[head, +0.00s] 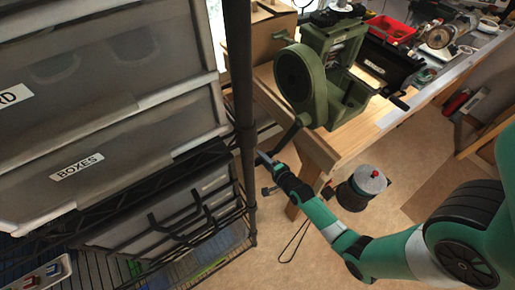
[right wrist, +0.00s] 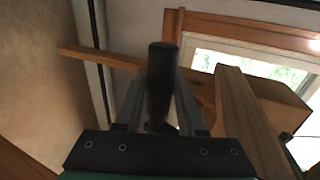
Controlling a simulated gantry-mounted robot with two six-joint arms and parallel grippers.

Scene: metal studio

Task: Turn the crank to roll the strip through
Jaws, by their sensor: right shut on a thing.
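The green rolling mill (head: 322,75) stands on the wooden bench, with a large round wheel cover on its left side. Its dark crank arm (head: 290,132) points down and to the left from below the wheel. My right gripper (head: 264,160) is at the lower end of the crank, beside the bench edge. In the right wrist view, the dark cylindrical crank handle (right wrist: 162,75) stands between the fingers, and the gripper is shut on it. I cannot make out the strip clearly. My left gripper is not in view.
A black shelf post (head: 245,110) and grey storage drawers (head: 110,110) stand close left of my right gripper. The bench (head: 322,150) has a cardboard box (head: 270,35) and a red tray (head: 391,28).

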